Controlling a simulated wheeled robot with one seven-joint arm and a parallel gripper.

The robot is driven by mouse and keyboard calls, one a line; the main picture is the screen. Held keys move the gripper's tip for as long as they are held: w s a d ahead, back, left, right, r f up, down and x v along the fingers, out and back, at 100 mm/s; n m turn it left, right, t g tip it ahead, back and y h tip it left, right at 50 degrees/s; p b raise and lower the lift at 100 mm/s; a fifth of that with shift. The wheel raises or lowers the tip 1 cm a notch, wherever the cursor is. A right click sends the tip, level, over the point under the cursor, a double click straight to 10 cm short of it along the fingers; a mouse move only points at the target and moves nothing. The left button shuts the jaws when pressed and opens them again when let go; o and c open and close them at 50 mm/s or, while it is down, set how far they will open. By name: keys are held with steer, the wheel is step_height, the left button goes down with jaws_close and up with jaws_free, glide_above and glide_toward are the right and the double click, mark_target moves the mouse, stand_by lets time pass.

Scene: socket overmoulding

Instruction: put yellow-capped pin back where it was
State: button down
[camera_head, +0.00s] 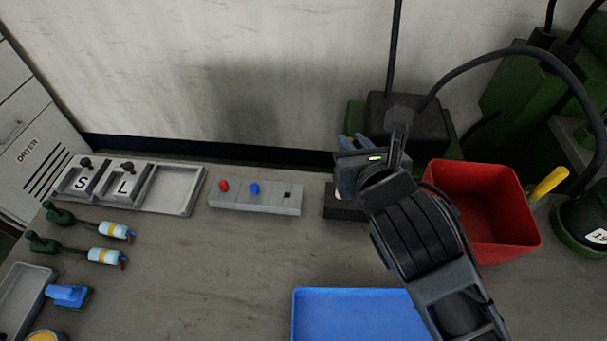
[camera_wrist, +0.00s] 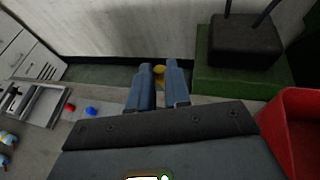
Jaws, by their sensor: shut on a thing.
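The yellow-capped pin (camera_wrist: 159,71) is between the two blue fingertips of my gripper (camera_wrist: 158,74) in the wrist view. My gripper (camera_head: 350,146) is shut on it and held up near the back wall. The pin cannot be made out in the head view. The grey pin block (camera_head: 255,202) lies on the table to the left of my gripper. It bears a red-capped pin (camera_head: 223,186), a blue-capped pin (camera_head: 254,188) and a dark, empty square hole (camera_head: 287,195) at its right end.
A dark block (camera_head: 341,207) stands below my gripper. A red bin (camera_head: 490,215) is to the right and a blue tray (camera_head: 350,318) in front. Trays marked S and L (camera_head: 128,184) and two bottle-like tools (camera_head: 108,256) are at the left. The table between is clear.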

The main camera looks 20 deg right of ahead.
steer(key=b, duration=0.2)
glide_above(288, 205)
step_height(288, 205, down, 7)
steer(key=shift+w+f, duration=0.1)
steer(key=shift+f, duration=1.9)
steer(key=c, duration=1.1)
jaws_free()
steer(key=shift+f, duration=0.1)
steer(key=v, duration=1.2)
